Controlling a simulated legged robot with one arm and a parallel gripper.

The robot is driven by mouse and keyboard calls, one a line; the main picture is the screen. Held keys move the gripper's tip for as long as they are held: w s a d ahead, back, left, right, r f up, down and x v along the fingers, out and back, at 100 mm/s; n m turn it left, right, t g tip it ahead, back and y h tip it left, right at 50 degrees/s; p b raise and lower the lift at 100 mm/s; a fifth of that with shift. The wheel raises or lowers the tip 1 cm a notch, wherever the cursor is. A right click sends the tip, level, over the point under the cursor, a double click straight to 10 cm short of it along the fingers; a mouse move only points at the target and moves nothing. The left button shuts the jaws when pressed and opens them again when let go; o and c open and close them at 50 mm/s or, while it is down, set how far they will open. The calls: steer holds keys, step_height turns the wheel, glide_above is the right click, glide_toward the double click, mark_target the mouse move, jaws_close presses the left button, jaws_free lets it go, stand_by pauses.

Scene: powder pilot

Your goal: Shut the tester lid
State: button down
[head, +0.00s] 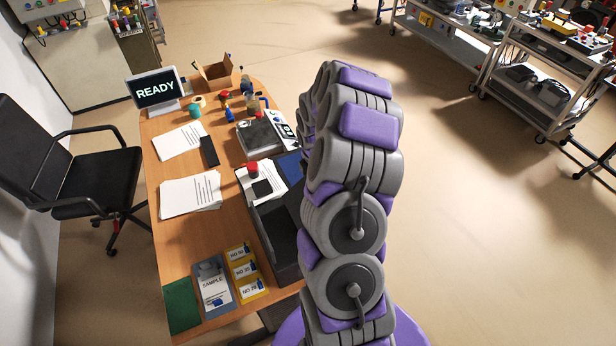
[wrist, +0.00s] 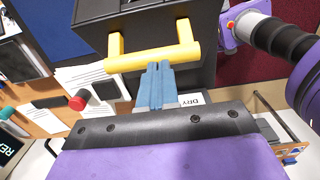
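The tester is a black box (wrist: 146,15) with a yellow handle (wrist: 118,63) on the side facing my wrist camera. In the head view a dark, box-like body (head: 283,245), likely the tester, stands at the table's right edge, partly hidden behind my arm. I cannot tell how far its lid is open. My gripper (wrist: 158,66) has blue fingers side by side, close together with nothing visible between them. The fingertips overlap the lower edge of the handle bar near its middle; whether they touch it I cannot tell. The head view does not show the fingers.
The wooden table (head: 222,142) carries papers (head: 190,194), a red button (head: 252,169), a sample card (head: 213,287), yellow cards (head: 243,268) and a READY screen (head: 156,88). A black chair (head: 85,165) stands left. The floor right of my arm is open up to the carts (head: 540,80).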

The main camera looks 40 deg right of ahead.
steer(key=s+d+f+t+y+b, duration=0.1)
steer(key=s+d+f+y+b, duration=0.1)
steer(key=d+f+y+b, duration=0.2)
steer(key=d+f+b, duration=0.3)
steer(key=d+b, duration=0.3)
steer(key=b, duration=0.4)
steer(key=shift+s+d+f, duration=0.15)
steer(key=shift+s+f, duration=0.05)
steer(key=shift+s, duration=0.15)
steer(key=shift+r, duration=0.15)
